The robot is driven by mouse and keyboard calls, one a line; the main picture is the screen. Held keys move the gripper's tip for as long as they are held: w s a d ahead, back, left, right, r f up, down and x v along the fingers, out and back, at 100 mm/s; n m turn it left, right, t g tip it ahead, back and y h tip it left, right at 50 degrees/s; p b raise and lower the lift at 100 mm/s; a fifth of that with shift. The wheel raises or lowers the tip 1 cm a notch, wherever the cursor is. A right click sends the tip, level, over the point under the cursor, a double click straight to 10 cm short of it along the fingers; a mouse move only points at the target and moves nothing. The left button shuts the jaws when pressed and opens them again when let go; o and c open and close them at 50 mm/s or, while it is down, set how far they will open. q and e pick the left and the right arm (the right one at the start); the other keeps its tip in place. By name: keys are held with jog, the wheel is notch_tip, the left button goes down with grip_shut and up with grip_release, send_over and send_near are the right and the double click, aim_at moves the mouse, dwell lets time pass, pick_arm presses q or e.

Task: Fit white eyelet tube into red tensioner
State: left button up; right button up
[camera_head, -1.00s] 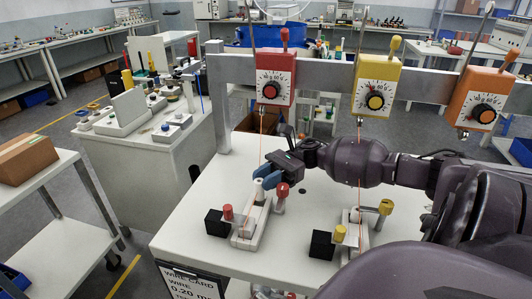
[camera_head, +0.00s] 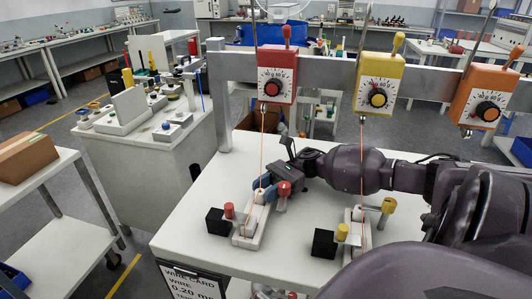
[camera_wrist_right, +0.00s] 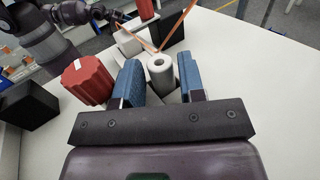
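The red tensioner (camera_head: 276,75) hangs on the grey crossbar in the head view, its dial facing me. An orange wire runs down from it to the white block fixture (camera_head: 245,233) on the table. The white eyelet tube (camera_wrist_right: 160,68) stands upright between the blue fingers of my right gripper (camera_wrist_right: 158,82). Narrow gaps seem to show on both sides of the tube, so the fingers look open around it. In the head view my right gripper (camera_head: 265,187) is low over the fixture, and its fingers partly hide the tube.
A red knob (camera_wrist_right: 88,80) stands close beside the left finger in the wrist view. Yellow (camera_head: 378,84) and orange (camera_head: 487,95) tensioners hang to the right.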

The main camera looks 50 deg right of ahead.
jog(key=shift+r, duration=0.1)
jog(key=shift+d+r, duration=0.1)
jog(key=d, duration=0.3)
jog(key=d+b, duration=0.1)
jog(key=d, duration=0.3)
jog(key=s+d, duration=0.1)
jog(key=d, duration=0.2)
jog(key=shift+d+b, duration=0.3)
jog(key=shift+b, duration=0.05)
jog(key=shift+s+d, duration=0.1)
jog(key=shift+d, duration=0.4)
